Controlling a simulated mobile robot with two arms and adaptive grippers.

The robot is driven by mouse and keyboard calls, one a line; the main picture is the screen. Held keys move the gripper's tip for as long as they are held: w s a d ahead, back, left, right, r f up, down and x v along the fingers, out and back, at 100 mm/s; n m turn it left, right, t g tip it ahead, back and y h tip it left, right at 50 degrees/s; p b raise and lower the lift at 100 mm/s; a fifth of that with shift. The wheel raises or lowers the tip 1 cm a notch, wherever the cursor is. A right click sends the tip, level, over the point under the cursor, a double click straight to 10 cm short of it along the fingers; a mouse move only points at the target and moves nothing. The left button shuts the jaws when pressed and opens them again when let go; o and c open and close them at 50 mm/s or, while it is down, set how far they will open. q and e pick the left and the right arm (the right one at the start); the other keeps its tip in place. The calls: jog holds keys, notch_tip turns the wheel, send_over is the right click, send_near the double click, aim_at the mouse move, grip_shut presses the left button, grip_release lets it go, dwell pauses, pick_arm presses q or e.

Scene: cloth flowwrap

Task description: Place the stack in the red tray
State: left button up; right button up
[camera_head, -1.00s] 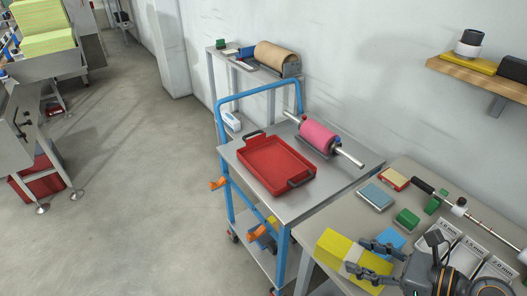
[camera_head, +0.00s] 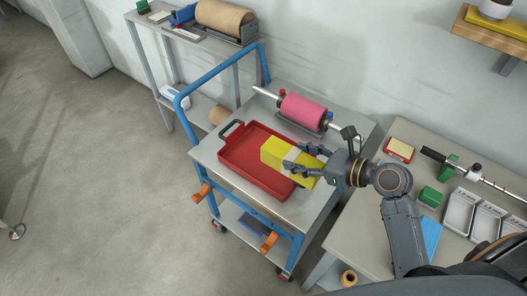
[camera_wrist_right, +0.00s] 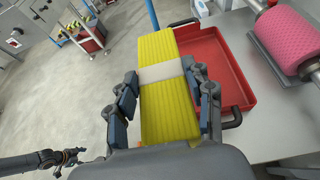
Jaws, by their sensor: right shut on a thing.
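The stack (camera_head: 274,151) is a yellow block of folded cloth with a white band around its middle. My right gripper (camera_head: 304,161) is shut on it. In the head view the stack appears over the right part of the red tray (camera_head: 234,159). In the right wrist view the stack (camera_wrist_right: 159,50) lies between the two fingers of my right gripper (camera_wrist_right: 165,100), with the red tray (camera_wrist_right: 238,88) lower behind it and to the right. The tray is empty where it shows and has dark handles.
The tray lies on a steel-topped trolley (camera_head: 212,153) with a blue frame. A pink roll (camera_head: 303,111) on a metal bar lies behind the tray. A table at right holds a green block (camera_head: 430,197), a blue cloth (camera_head: 431,236) and white bins (camera_head: 459,212).

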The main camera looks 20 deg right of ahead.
jog(key=w+a+f, duration=0.1)
jog(key=w+f, duration=0.3)
jog(key=w+f+b, duration=0.1)
jog(key=w+f, duration=0.3)
jog(key=w, duration=0.1)
jog(key=w+a+f, duration=0.1)
jog(key=w+f, duration=0.3)
jog(key=shift+w+a+f, duration=0.25)
jog(key=shift+w+a, duration=0.05)
pick_arm(q)
jog(key=s+d, duration=0.1)
jog(key=s+f, duration=0.1)
jog(key=s, duration=0.1)
jog(key=shift+d+f, duration=0.2)
jog(key=shift+d, duration=0.15)
pick_arm(e)
jog(key=shift+f, duration=0.2)
jog(key=shift+f+b, duration=0.15)
jog(key=shift+b, duration=0.15)
jog(key=o, duration=1.2)
pick_arm(q)
jog(key=shift+d, duration=0.15)
